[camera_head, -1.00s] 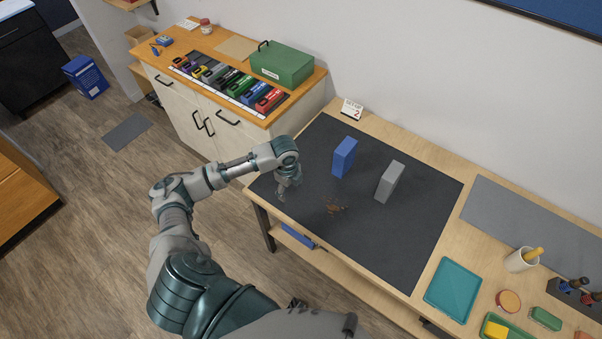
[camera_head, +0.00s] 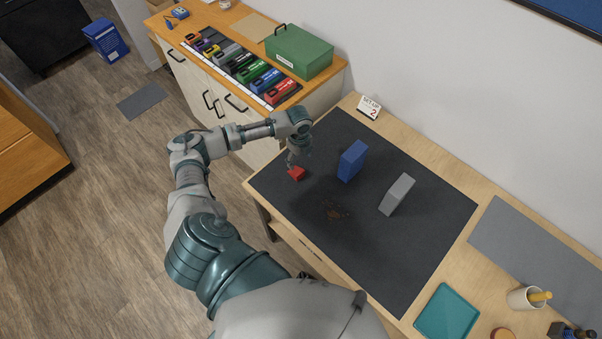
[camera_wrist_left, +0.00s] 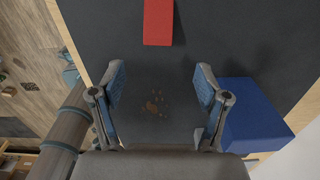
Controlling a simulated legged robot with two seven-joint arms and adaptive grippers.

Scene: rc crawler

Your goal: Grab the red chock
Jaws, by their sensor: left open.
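The red chock (camera_head: 297,174) is a small red block at the left part of the dark mat (camera_head: 400,250), just below my left gripper (camera_head: 292,158) in the head view. The gripper partly covers it there. In the left wrist view the red chock (camera_wrist_left: 158,22) shows at the top edge, cut off by the frame, beyond the fingertips. My left gripper (camera_wrist_left: 160,85) is open, with nothing between its fingers. My right gripper is not in view.
A blue block (camera_head: 352,161) and a grey block (camera_head: 397,194) stand on the mat, right of the gripper. The blue block (camera_wrist_left: 250,115) is close to the right finger in the wrist view. A brown stain (camera_head: 335,211) marks the mat. The mat's front is clear.

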